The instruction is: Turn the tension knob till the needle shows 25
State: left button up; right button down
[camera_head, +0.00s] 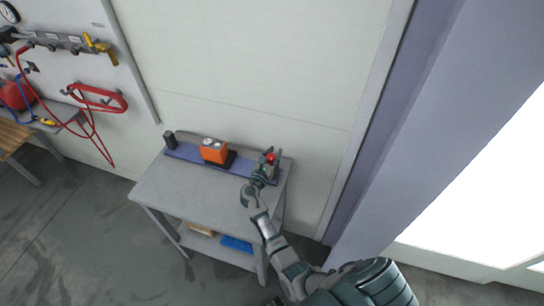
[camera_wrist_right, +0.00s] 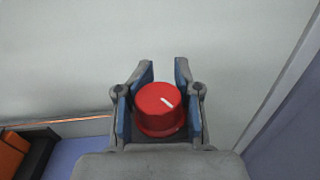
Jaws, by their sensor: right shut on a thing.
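The red tension knob (camera_wrist_right: 158,108) sits between the two blue-padded fingers of my right gripper (camera_wrist_right: 160,100) in the wrist view. My right gripper is shut on the knob. The orange box (camera_head: 214,151) with round dials on top stands left of it; the needle is too small to read. My left gripper is not in view.
The grey table (camera_head: 190,190) has a bare front half and a lower shelf with a blue bin (camera_head: 236,244). A small dark block (camera_head: 170,140) stands at the strip's left end. A pale wall is close behind; a tool board hangs at the left.

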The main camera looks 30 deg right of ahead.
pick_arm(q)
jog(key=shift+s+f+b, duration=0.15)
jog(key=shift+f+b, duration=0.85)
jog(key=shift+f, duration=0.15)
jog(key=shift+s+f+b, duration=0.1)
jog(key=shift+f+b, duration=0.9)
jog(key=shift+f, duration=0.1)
pick_arm(e)
jog(key=shift+s+f+m+g+h, duration=0.15)
jog(key=shift+m+g+h, duration=0.3)
jog(key=shift+m+g, duration=0.5)
jog(key=shift+s+f+m+g+h, duration=0.15)
jog(key=shift+m+g+h, duration=0.35)
jog(key=shift+g, duration=0.75)
jog(key=shift+s+f+m+g+h, duration=0.15)
jog(key=shift+m+g+h, duration=0.2)
jog(key=shift+m+g, duration=0.65)
